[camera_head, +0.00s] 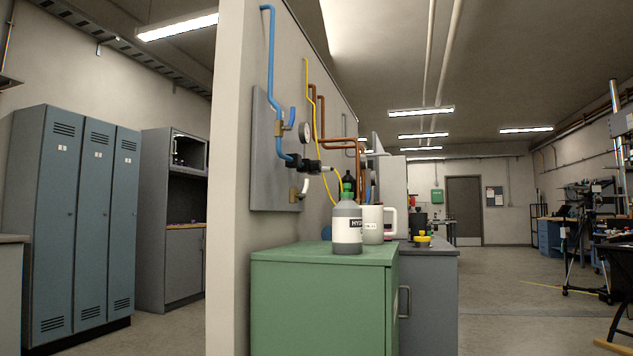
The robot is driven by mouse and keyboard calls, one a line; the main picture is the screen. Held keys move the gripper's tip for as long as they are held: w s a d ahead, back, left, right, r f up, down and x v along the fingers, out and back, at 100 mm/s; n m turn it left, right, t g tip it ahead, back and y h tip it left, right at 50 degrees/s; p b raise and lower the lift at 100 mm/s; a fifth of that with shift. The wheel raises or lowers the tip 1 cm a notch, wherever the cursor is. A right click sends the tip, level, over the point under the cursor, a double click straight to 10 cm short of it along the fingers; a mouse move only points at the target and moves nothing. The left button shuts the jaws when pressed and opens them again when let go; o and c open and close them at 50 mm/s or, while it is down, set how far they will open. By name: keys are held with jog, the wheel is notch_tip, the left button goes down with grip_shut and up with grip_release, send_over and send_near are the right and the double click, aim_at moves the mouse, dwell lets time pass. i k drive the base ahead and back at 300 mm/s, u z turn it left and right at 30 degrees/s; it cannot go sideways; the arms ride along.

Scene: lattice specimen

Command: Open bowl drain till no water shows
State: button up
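A grey wall panel (263,150) carries air fittings on the near side of the partition. A blue pipe (271,75) runs down it to black fittings (293,161). A round gauge (305,132) sits above them. A brass fitting (294,194) with a short pale curved piece (305,187) is below. I cannot make out a filter bowl, its drain or any water at this distance and angle. My gripper is not in view.
Lockers (73,210) stand at left. Open floor (500,300) lies to the right.

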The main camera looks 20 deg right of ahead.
aim_at(303, 195)
jog(key=z, duration=0.55)
jog(key=i, duration=0.55)
jog(key=z, duration=0.6)
jog(key=i, duration=0.65)
jog(key=u, duration=0.25)
